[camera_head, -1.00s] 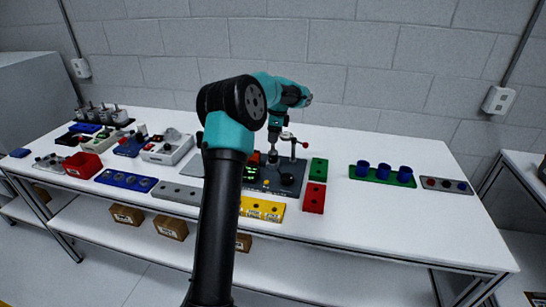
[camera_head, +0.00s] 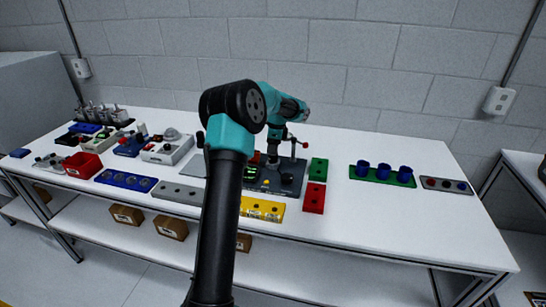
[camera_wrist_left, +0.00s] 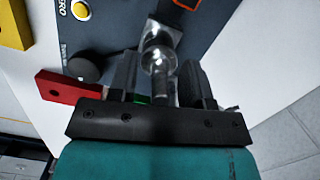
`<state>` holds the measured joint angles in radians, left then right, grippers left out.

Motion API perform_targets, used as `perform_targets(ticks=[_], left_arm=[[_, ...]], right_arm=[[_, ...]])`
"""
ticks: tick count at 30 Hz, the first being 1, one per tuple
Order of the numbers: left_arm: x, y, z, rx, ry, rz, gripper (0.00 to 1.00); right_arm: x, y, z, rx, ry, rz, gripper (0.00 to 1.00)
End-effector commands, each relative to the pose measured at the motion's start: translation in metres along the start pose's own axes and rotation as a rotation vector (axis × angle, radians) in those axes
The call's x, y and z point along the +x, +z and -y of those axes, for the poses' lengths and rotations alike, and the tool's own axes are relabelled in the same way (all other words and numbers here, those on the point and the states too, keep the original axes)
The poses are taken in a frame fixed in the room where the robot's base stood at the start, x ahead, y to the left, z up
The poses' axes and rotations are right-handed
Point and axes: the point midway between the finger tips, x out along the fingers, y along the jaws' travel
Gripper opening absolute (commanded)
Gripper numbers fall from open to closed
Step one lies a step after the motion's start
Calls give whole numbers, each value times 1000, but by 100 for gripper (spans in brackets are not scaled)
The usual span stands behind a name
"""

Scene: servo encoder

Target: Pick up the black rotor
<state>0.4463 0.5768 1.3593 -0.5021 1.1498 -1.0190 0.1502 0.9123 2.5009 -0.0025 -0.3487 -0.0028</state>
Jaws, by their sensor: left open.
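A dark test station (camera_head: 262,184) stands mid-table, partly hidden behind my left arm. It also fills the upper part of the left wrist view (camera_wrist_left: 112,28), with a yellow button and a round black knob (camera_wrist_left: 85,68). I cannot tell whether this knob is the black rotor; no other part is clearly it. My left gripper (camera_head: 273,157) points down over the station. In the left wrist view its two dark fingers (camera_wrist_left: 160,78) are open, with a shiny metal rounded part (camera_wrist_left: 158,58) showing between and beyond them. The fingers' contact with it cannot be told.
Red (camera_head: 314,198) and green (camera_head: 318,169) blocks lie right of the station, a yellow block (camera_head: 262,208) in front. A green rack with blue cups (camera_head: 382,180) stands further right. Several trays and boxes crowd the left. The front right tabletop is clear.

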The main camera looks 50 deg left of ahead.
Motion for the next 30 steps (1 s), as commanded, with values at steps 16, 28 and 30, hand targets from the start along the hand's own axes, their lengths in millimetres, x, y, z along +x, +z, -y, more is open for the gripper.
perform_targets(ticks=[16, 28, 30], left_arm=[[0, 0, 0, 0, 0, 0, 12], [-1, 0, 0, 0, -1, 0, 0], [-1, 0, 0, 0, -1, 0, 0]], right_arm=[[0, 0, 0, 0, 0, 0, 43], [0, 0, 0, 0, 0, 0, 43], [0, 0, 0, 0, 0, 0, 43]])
